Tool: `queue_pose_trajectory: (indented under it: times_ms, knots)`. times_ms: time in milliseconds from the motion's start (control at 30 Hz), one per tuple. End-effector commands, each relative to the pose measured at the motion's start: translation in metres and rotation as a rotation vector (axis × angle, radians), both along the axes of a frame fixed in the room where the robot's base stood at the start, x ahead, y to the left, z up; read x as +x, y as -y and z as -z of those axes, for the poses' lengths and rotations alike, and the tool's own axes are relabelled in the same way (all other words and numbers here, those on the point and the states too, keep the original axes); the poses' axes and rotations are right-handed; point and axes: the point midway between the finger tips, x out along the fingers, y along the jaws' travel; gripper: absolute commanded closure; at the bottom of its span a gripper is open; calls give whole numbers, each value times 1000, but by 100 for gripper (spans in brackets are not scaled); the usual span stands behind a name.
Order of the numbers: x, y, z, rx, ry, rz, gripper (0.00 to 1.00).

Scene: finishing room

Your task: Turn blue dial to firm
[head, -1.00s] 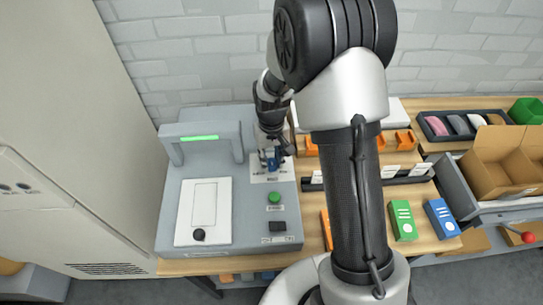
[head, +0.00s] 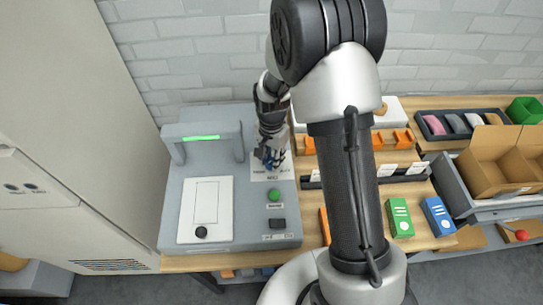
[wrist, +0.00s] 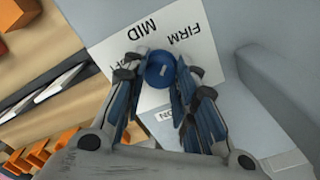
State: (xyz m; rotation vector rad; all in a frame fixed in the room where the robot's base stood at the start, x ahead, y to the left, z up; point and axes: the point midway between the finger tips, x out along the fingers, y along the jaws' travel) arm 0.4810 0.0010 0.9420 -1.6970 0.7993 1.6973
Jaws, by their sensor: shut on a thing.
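The blue dial (wrist: 160,68) sits on a white label plate (wrist: 112,42) on the grey machine. In the wrist view the plate reads MID and FIRM, and a third word is partly hidden by a finger. A small pale mark shows on the dial's top; I cannot tell for sure which word it points to. My gripper (wrist: 157,80) is over the dial, shut on it with a finger on either side. In the head view my gripper (head: 268,158) covers most of the dial.
The grey machine (head: 240,228) has a green button (head: 274,196), a black switch (head: 278,224) and an arch with a lit green strip (head: 201,138) left of my gripper. Orange parts, a green box (head: 399,218) and a blue box (head: 439,216) lie to the right.

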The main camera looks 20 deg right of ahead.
Motion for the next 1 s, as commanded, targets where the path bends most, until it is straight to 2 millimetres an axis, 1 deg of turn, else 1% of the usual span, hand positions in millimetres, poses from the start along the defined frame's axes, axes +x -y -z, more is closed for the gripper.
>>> queue_pose_trajectory:
  times_ms: [200, 400, 600, 1000]
  knots:
    - [0, 0, 0, 0, 1, 137, 98]
    - [0, 0, 0, 0, 1, 211, 98]
    - [0, 0, 0, 0, 1, 244, 97]
    - [0, 0, 0, 1, 1, 249, 98]
